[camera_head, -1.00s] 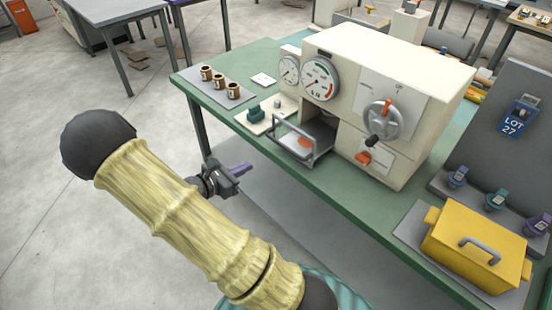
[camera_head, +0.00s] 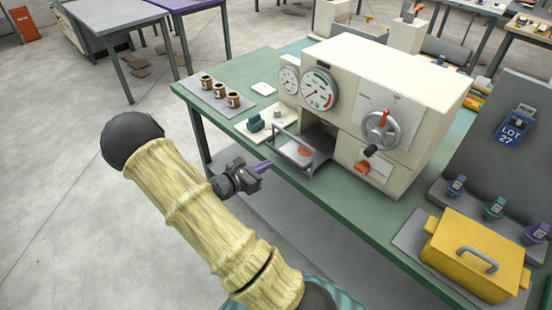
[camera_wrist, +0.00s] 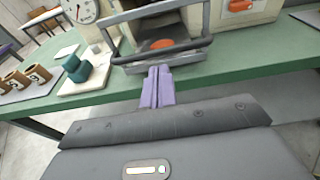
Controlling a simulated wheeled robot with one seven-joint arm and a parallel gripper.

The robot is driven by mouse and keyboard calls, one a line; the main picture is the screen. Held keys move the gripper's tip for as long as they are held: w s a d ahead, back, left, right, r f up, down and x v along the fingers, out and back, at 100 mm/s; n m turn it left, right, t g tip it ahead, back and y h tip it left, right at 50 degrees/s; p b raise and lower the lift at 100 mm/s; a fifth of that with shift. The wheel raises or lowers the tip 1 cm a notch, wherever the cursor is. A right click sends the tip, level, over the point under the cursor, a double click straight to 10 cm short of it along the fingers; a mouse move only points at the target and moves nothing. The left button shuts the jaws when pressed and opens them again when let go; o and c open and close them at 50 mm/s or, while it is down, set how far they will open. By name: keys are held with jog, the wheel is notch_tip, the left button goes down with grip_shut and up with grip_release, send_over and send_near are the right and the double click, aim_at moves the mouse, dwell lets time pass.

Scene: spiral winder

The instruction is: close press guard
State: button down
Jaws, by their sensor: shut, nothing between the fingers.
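The press is a cream box-shaped machine (camera_head: 395,75) on the green table, with two dials, a handwheel and an open bay low at its front. The press guard is a grey bar frame (camera_head: 291,153) that stands out in front of the bay, tilted outward. In the wrist view the guard (camera_wrist: 165,55) spans the upper middle, with an orange-red disc behind it. My gripper (camera_head: 262,167) has purple fingers, shut and empty, just off the table's front edge to the left of and below the guard. In the wrist view my gripper's fingertips (camera_wrist: 158,70) lie close below the guard's front bar; contact is unclear.
Several brown cups (camera_head: 220,91) stand on a grey mat at the table's left. A teal part (camera_head: 254,121) sits on a pale plate left of the guard. A yellow lidded box (camera_head: 475,255) is at the right.

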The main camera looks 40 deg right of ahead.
jog(key=p+x, duration=0.1)
jog(key=x, duration=0.4)
jog(key=shift+d+f, duration=0.1)
jog(key=shift+d, duration=0.25)
jog(key=shift+w, duration=0.1)
